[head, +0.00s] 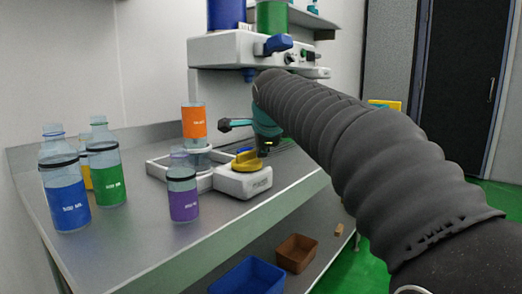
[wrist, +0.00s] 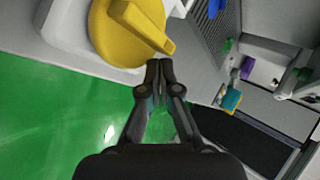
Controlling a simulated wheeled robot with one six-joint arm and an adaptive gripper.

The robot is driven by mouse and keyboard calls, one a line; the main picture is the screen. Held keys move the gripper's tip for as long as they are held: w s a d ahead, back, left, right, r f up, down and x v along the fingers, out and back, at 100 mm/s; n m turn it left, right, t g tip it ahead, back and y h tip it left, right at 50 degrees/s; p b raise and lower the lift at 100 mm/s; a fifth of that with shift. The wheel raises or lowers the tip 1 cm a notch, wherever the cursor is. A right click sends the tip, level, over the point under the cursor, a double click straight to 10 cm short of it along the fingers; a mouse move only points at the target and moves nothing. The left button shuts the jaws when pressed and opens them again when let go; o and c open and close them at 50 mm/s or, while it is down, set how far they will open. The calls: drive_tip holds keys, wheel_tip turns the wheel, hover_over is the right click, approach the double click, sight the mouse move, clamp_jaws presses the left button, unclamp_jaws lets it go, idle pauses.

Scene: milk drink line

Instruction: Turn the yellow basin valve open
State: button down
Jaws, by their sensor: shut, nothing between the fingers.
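The yellow basin valve (head: 247,161) is a round knob with a raised bar handle, on a white base unit (head: 240,181) at the bench's right side. In the wrist view the yellow valve (wrist: 112,30) fills the upper left, its bar handle reaching toward my fingertips. My gripper (wrist: 159,68) is shut and empty, its tips close beside the end of the handle. I cannot tell whether they touch it. In the head view my gripper (head: 267,148) is just right of the valve and partly hidden by my arm.
Bottles with blue (head: 68,200), green (head: 107,175) and purple (head: 183,195) labels stand left of the valve. An orange-labelled bottle (head: 194,122) is behind it. A white machine (head: 222,49) overhangs the bench. Blue (head: 250,276) and brown (head: 297,254) bins sit below.

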drive_tip(key=shift+s+d, duration=0.2)
drive_tip(key=s+d+r+n, duration=0.2)
drive_tip(key=s+d+r, duration=0.5)
drive_tip(key=d, duration=0.1)
drive_tip(key=s+d+f+n+g, duration=0.1)
drive_tip(key=s+f+n, duration=0.1)
drive_tip(key=f+n, duration=0.4)
drive_tip(key=s+f+n+g, duration=0.1)
drive_tip(key=s+f+n, duration=0.2)
drive_tip(key=f, duration=0.6)
drive_tip(key=s+d+f+n+g, duration=0.1)
drive_tip(key=s+f+n, duration=0.2)
drive_tip(key=s+f, duration=0.6)
drive_tip(key=s+d+f+n, duration=0.2)
drive_tip(key=s+f, duration=0.7)
drive_tip(key=s, duration=0.6)
drive_tip(key=shift+s+n+g+h, duration=0.15)
drive_tip(key=shift+n+g+h, duration=0.25)
drive_tip(key=shift+n, duration=0.1)
